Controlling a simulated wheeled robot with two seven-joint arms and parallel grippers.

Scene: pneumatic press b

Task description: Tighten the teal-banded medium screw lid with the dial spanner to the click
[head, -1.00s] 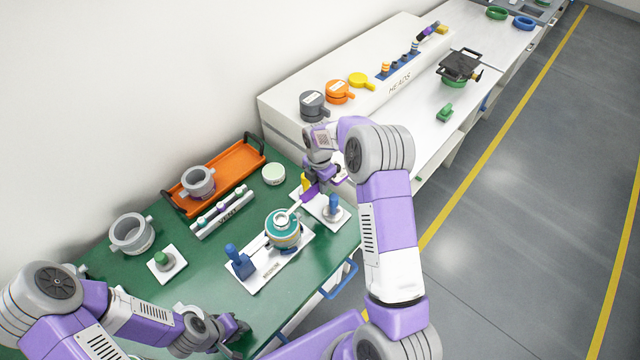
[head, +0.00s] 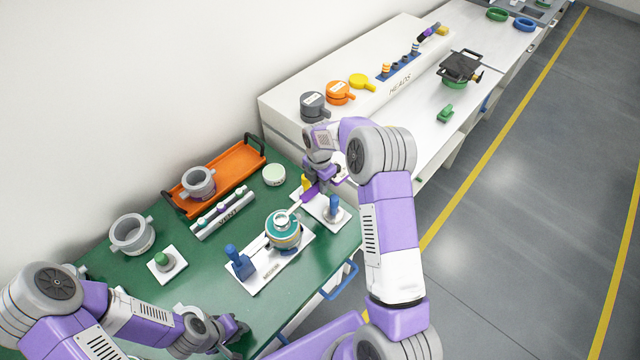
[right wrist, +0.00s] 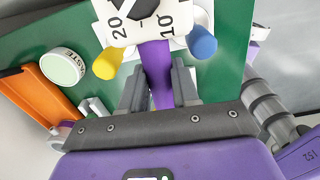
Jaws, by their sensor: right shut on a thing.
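The teal-banded medium pot (head: 284,240) stands upright on a white plate (head: 262,276) on the green table, with a pale screw lid (head: 282,221) on top. The dial spanner (head: 309,195) reaches from the lid towards my right gripper (head: 322,180). My right gripper is shut on its purple handle. In the right wrist view the handle (right wrist: 156,75) runs between the fingers (right wrist: 160,92), and the white dial face (right wrist: 125,32) shows 20 and 10. The exact fit of spanner on lid is too small to tell. My left gripper (head: 236,332) is low near the table's front edge, apart from the pot.
A blue clamp-like part (head: 239,263) stands left of the pot on its plate. A blue-topped part (head: 333,208) and a yellow one (head: 305,183) stand close by on the right. An orange tray (head: 233,171), grey rings and a pale round tin (head: 274,175) lie behind.

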